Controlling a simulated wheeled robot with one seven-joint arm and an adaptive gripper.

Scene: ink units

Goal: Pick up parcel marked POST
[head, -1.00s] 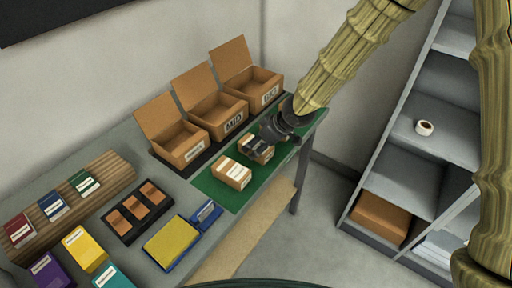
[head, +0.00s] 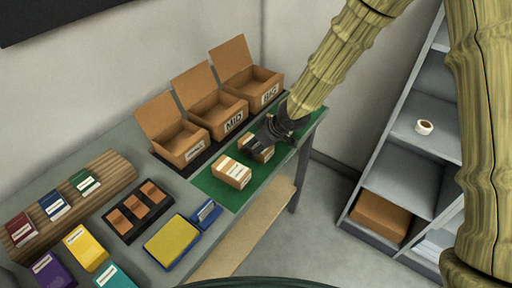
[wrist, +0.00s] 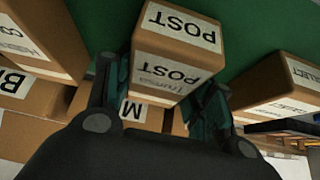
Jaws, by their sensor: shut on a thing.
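The parcel marked POST (wrist: 178,48) is a brown box with white labels, between my two fingers in the wrist view. My gripper (wrist: 160,90) is shut on it. In the head view my gripper (head: 264,141) is over the green mat (head: 210,188), and the parcel (head: 262,156) shows partly below the fingers. I cannot tell whether it touches the mat. Another parcel (head: 232,173) stands to its left on the mat; it also shows at the right of the wrist view (wrist: 285,88). A third brown parcel (wrist: 42,38) is at the left of the wrist view.
Three open boxes, one marked MID (head: 217,120) and one BIG (head: 262,88), stand behind the mat. A stamp tray (head: 137,212), a yellow pad (head: 172,243) and a wooden rack (head: 85,190) lie to the left. Grey shelves (head: 400,185) stand at the right.

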